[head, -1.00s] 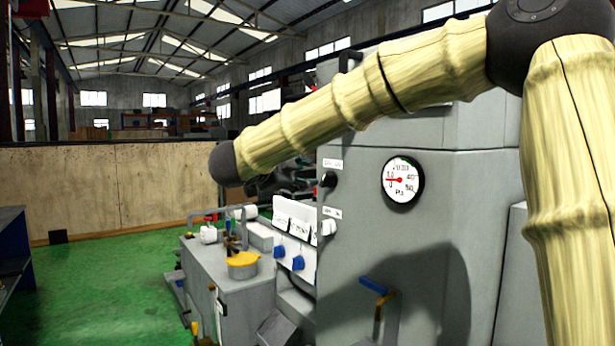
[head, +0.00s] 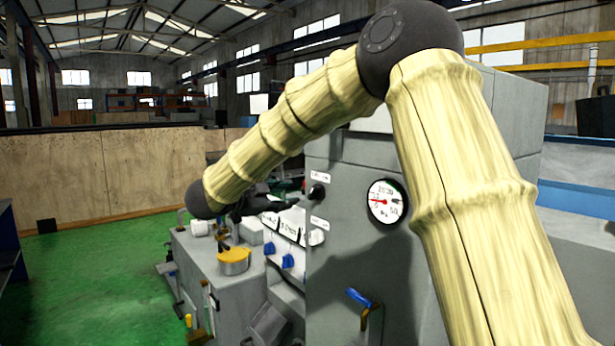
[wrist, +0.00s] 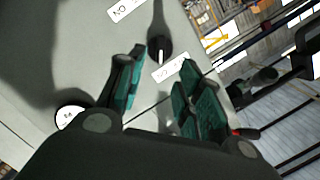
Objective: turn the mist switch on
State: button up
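A black switch knob (head: 317,191) sits on the grey machine panel between two white labels; their text is too blurred in the head view to tell which is the mist switch. The knob also shows in the wrist view (wrist: 159,47), where it points along a light mark toward the lower label (wrist: 170,68). My gripper (wrist: 162,62) is open and empty, with teal pads on either side of the line to the knob, not touching it visibly. In the head view my gripper (head: 250,204) is a dark shape left of the panel, partly hidden by my arm.
A round pressure gauge (head: 386,201) is right of the knob. A white knob (head: 316,237) sits below the lower label. Blue knobs (head: 288,261), a yellow-topped cylinder (head: 234,261) and a blue-handled lever (head: 360,299) are lower. The green floor (head: 90,290) at left is clear.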

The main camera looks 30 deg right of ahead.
aim_at(310, 194)
jog(key=shift+w+d+f+n+g+h+p, duration=0.15)
jog(key=shift+w+d+f+g+h+p, duration=0.25)
jog(key=shift+d+p, duration=2.1)
jog(key=shift+w+d+f+n+g+h+p, duration=0.25)
jog(key=shift+w+d+g+h+p, duration=0.25)
jog(key=shift+p, duration=3.75)
jog(key=shift+w+d+f+n+g+h+p, duration=0.1)
jog(key=shift+w+d+f+g+h+p, duration=0.3)
jog(key=shift+d+p, duration=2.15)
jog(key=shift+w+a+r+p, duration=0.1)
jog(key=shift+w+a+p, duration=0.05)
jog(key=shift+a+p, duration=0.75)
jog(key=shift+c, duration=0.2)
grip_shut()
